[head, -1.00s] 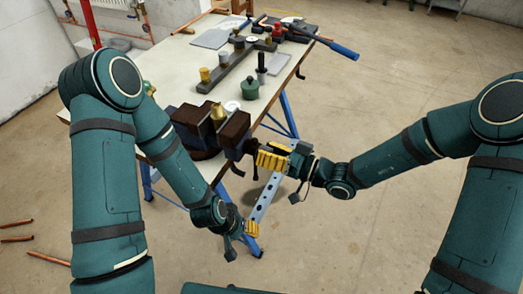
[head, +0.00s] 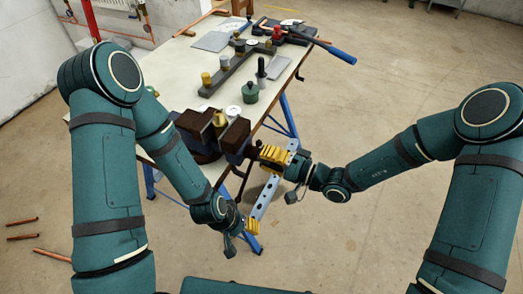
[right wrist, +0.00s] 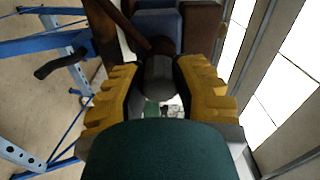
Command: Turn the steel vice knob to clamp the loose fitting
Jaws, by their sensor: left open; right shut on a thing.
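The vice (head: 237,137) stands at the near corner of the workbench, its two dark brown jaws upright. The brass loose fitting (head: 219,119) sits between the jaws; whether both jaws touch it I cannot tell. My right gripper (head: 262,153) is at the vice's near end, shut on the steel vice knob. In the right wrist view, the dark grey knob (right wrist: 158,75) lies between the yellow finger pads. In the head view the fingers mostly hide it. My left gripper (head: 247,227) is open and empty, low in front of the bench and apart from the vice.
The workbench (head: 190,72) carries a dark rail (head: 235,70) with several fittings, a green pot (head: 250,92), and a blue-handled tool (head: 342,56) over its far right edge. Blue bench legs (head: 283,118) stand near my grippers. Copper pipes (head: 22,237) lie on the floor at left.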

